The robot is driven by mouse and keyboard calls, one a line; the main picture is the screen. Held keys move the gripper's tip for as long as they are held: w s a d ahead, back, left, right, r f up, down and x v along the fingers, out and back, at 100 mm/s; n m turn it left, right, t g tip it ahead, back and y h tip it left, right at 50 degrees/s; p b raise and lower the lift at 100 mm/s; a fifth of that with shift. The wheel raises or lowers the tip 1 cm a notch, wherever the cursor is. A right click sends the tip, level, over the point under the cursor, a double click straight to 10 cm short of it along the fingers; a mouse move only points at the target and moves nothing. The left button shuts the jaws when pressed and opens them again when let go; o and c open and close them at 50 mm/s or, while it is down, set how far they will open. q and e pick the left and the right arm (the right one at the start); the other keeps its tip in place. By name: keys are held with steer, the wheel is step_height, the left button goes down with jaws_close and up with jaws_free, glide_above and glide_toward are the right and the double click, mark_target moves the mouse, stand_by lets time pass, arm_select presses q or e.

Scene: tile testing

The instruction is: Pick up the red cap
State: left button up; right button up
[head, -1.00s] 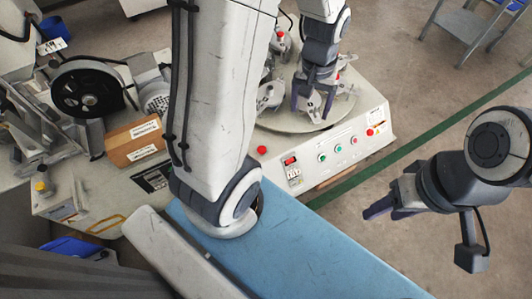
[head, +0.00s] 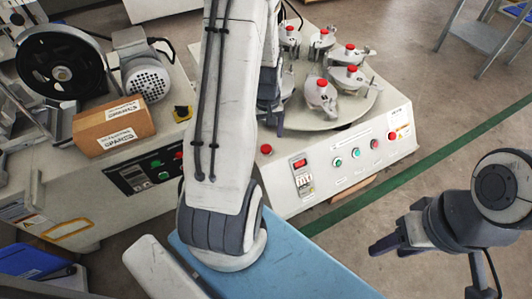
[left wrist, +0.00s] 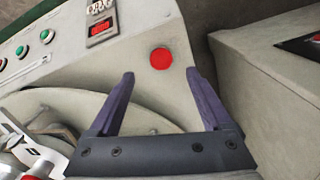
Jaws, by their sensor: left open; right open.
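A red cap (head: 266,149) sits on the pale top of the machine, near its front left corner. In the left wrist view the red cap (left wrist: 161,59) shows as a round red disc just beyond the fingertips and roughly centred between them. My left gripper (left wrist: 160,74) is open with nothing between its fingers. In the head view my left gripper (head: 271,112) is partly hidden behind my own arm, above and behind the cap. My right gripper (head: 386,246) is open and empty at the right, over the floor.
Several clamps with red knobs (head: 321,85) stand on the machine's round turntable (head: 315,117). Its front panel (head: 345,158) carries buttons and a switch. A second machine with a brown box (head: 113,126) and a motor (head: 146,80) stands at the left.

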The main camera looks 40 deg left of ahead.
mark_target(267, 149)
arm_select(q)
step_height(267, 149, down, 6)
steer(key=b, duration=0.4)
steer(key=shift+s+d, duration=0.15)
steer(key=shift+r, duration=0.1)
jaws_close()
